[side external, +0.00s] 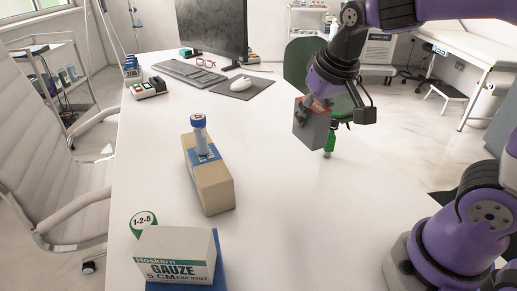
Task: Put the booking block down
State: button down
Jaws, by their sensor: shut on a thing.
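A dark grey block with a red patch on top (309,128), which I take to be the booking block, is held tilted by my gripper (322,108) at the right side of the white desk. My gripper is shut on it, and the fingers are partly hidden. The block appears to be just above the desk; I cannot tell whether its lower edge touches. A slim green item (329,142) shows just behind and below the block, partly covered.
A beige block with a blue label (209,183) carries a blue-capped tube (199,135). A gauze box (176,256) and a round green 1-2-5 sign (143,222) are at the front. A keyboard (188,72) and mouse (239,83) lie behind. The desk's (285,215) centre right is clear.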

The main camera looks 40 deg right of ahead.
jog(key=s+d+f+m+g+h, duration=0.3)
jog(key=s+m+g, duration=0.5)
jog(key=m, duration=1.5)
jog(key=shift+y, duration=0.6)
jog(key=shift+s+d+f, duration=0.7)
jog(key=shift+d+f, duration=1.05)
jog(key=shift+d, duration=0.3)
jog(key=shift+s+d+f, duration=0.65)
jog(key=shift+d+f, duration=1.1)
jog(key=shift+d, duration=0.25)
jog(key=shift+s+d+f, duration=0.7)
jog(key=shift+d+f, duration=1.05)
jog(key=shift+d, duration=0.3)
jog(key=shift+f, duration=0.15)
jog(key=c, duration=0.5)
grip_release()
